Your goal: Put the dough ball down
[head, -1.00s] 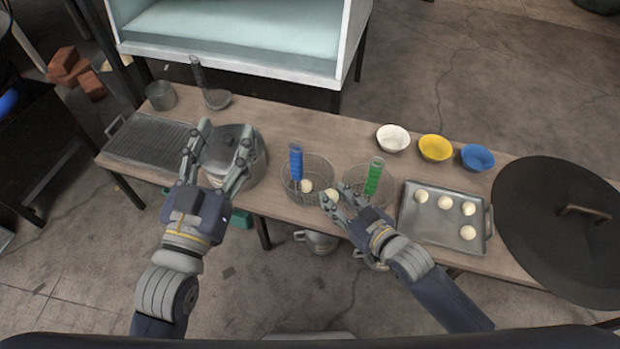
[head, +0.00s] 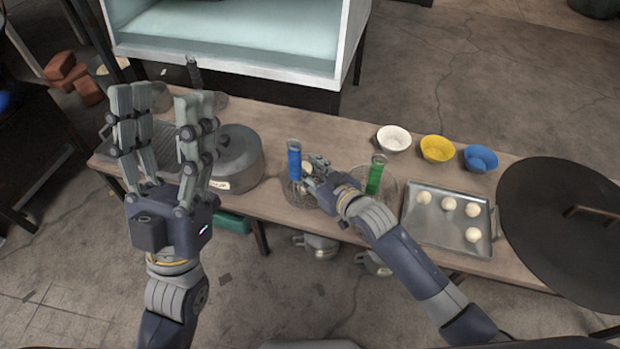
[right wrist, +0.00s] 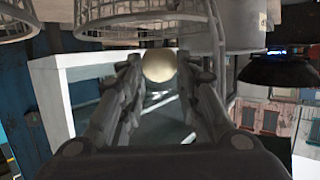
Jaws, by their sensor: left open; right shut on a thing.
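My right gripper (head: 314,166) is shut on a pale dough ball (head: 306,168) over the blue-handled wire basket (head: 300,192). The ball also shows between the fingertips in the right wrist view (right wrist: 159,65). The gripper and forearm hide part of this basket, and I cannot tell what lies inside it. The green-handled basket (head: 386,190) stands to its right, partly behind my right wrist. My left gripper (head: 160,105) is open and empty, raised over the left end of the table.
A metal tray (head: 425,232) with several dough balls lies right of the baskets. White (head: 394,139), yellow (head: 437,149) and blue (head: 480,158) bowls stand behind it. A large dark lid (head: 545,215) covers the right end. A lidded pot (head: 240,160) stands left of the baskets.

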